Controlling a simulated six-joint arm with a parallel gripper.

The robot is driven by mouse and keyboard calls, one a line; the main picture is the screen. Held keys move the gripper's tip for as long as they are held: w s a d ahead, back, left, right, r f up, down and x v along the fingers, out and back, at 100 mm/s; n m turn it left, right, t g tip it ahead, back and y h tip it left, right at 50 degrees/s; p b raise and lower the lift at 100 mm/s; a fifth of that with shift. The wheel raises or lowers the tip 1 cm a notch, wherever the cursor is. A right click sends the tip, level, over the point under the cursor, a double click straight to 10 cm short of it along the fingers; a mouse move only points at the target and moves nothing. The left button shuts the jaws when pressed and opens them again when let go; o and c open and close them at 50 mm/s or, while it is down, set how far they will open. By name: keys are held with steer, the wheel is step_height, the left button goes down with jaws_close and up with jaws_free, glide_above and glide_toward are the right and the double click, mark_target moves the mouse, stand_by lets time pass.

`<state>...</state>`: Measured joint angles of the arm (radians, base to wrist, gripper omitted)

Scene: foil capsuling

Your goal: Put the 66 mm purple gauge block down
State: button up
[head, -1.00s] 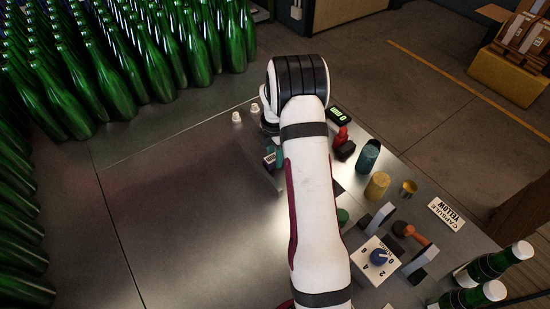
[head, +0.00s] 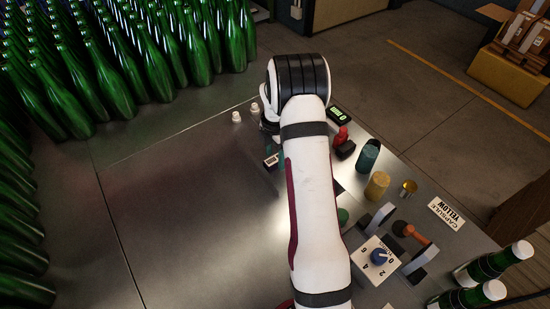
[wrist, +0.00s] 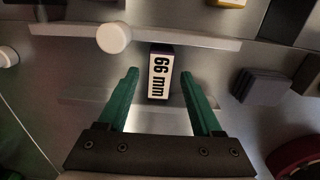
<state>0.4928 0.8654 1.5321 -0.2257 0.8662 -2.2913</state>
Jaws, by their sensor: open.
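The 66 mm purple gauge block (wrist: 161,72) shows its white "66 mm" label in the wrist view, with a dark purple edge at its far end. It appears to rest on the metal surface. My gripper (wrist: 160,76) has its two green fingers spread on either side of the block, with a visible gap on each side. In the head view the block's small label (head: 271,161) shows just left of my arm. My gripper is mostly hidden behind the arm there.
A pale bar (wrist: 200,42) and a white knob (wrist: 113,38) lie near the block. A dark block (wrist: 262,85) is to the right. In the head view, a teal cylinder (head: 368,155), a yellow cylinder (head: 377,186) and a dial box (head: 365,262) stand right of the arm. The left tabletop is clear.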

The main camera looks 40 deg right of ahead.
mark_target(275, 159)
step_height(275, 159, up, 11)
steer(key=s+a+r+m, duration=0.4)
steer(key=a+r+m, duration=0.15)
steer(key=a, duration=0.25)
steer(key=s+a+r+m+y, duration=0.1)
steer(key=s+a+m, duration=0.7)
steer(key=s, duration=0.4)
steer(key=s+a+r+m, duration=0.2)
steer(key=s+a+m, duration=0.7)
steer(key=s+m, duration=0.1)
steer(key=shift+s+y, duration=0.4)
steer(key=shift+s, duration=0.45)
steer(key=shift+r, duration=0.1)
